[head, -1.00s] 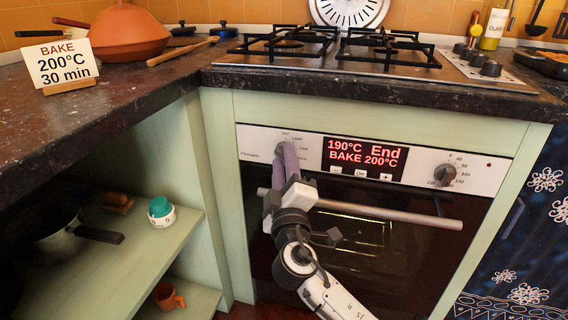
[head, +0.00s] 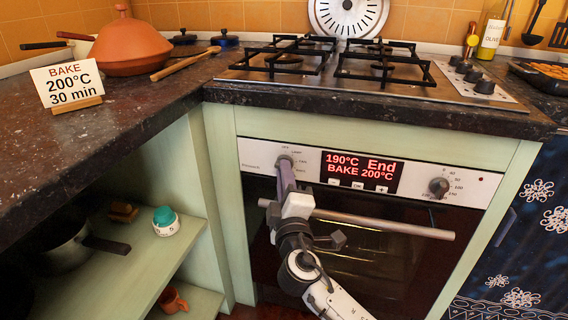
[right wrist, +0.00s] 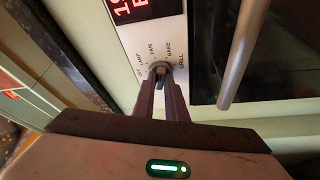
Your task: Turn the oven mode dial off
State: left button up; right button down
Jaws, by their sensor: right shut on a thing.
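The oven mode dial (head: 284,160) is on the left of the oven's white control panel (head: 313,160). My right gripper (head: 286,170) reaches up to it, and its fingers are shut on the dial. In the right wrist view the dial (right wrist: 160,67) sits between the two fingertips (right wrist: 163,82). Labels LAMP, FAN, BAKE and GRILL curve around it, with another label partly legible. Which label the dial points at I cannot tell for sure. The red display (head: 361,172) reads 190°C, End, BAKE 200°C. My left gripper is not in view.
The oven door handle (head: 390,226) runs just below the panel, close to my right gripper. A second dial (head: 438,187) is at the panel's right. The counter edge (head: 370,112) overhangs above. A sign (head: 66,84) reads BAKE 200°C 30 min. Open shelves (head: 150,255) are at left.

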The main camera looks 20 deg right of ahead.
pick_arm(q)
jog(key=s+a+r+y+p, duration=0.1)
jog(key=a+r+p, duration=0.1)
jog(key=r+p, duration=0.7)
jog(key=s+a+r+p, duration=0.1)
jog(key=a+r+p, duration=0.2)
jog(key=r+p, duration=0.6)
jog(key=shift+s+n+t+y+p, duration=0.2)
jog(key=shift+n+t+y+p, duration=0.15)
jog(key=shift+p, duration=3.95)
pick_arm(e)
jog(key=shift+w+a+r+n+g+h, duration=0.2)
jog(key=shift+n+g+h, duration=0.25)
jog(key=shift+n+g, duration=1.65)
jog(key=shift+a+r+n+g+h, duration=0.1)
jog(key=shift+r+n+g+h, duration=0.3)
jog(key=shift+n, duration=3.15)
jog(key=shift+w+a+r+n+g+h, duration=0.15)
jog(key=shift+n+g+h, duration=0.4)
jog(key=shift+n+g, duration=1.6)
jog(key=shift+n+t, duration=0.65)
jog(key=shift+n, duration=0.25)
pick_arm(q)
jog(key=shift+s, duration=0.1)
pick_arm(e)
jog(key=c, duration=1.8)
grip_release()
